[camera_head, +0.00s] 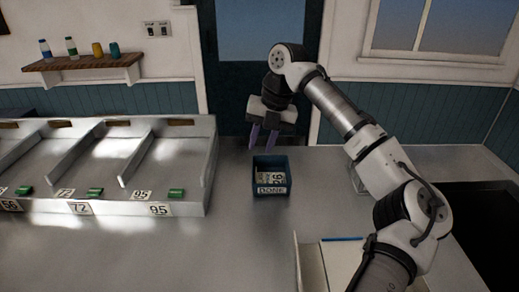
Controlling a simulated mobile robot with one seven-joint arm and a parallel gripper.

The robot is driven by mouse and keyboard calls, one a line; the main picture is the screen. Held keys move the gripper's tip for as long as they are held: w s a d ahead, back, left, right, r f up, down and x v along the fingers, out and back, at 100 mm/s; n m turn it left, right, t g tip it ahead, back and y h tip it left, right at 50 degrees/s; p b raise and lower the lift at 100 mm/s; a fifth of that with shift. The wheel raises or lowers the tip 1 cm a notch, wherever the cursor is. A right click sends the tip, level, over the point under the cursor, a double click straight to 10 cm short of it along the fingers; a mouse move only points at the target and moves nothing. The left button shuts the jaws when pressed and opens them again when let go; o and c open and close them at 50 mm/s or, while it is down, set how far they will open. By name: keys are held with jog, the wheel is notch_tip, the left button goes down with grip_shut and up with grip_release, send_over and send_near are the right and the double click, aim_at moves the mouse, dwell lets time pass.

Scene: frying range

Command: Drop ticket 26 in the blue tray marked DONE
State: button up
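The blue tray marked DONE (286,172) stands on the steel counter near the middle of the view. A pale ticket (279,174) with dark digits lies inside it. The digits are turned sideways and small; they look like 26, but I cannot read them surely. My gripper (261,148) hangs above and slightly behind the tray, fingers pointing down. Its two purple fingers are apart with nothing visible between them. It does not touch the tray.
A steel rack (120,190) with sloped lanes, green pieces and number cards such as 72 and 95 fills the left. A pale box (312,268) stands at the front right, partly behind my arm. A dark recess (488,225) is at far right. Counter around the tray is clear.

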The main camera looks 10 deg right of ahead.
jog(key=v, duration=1.1)
jog(key=shift+r, duration=0.2)
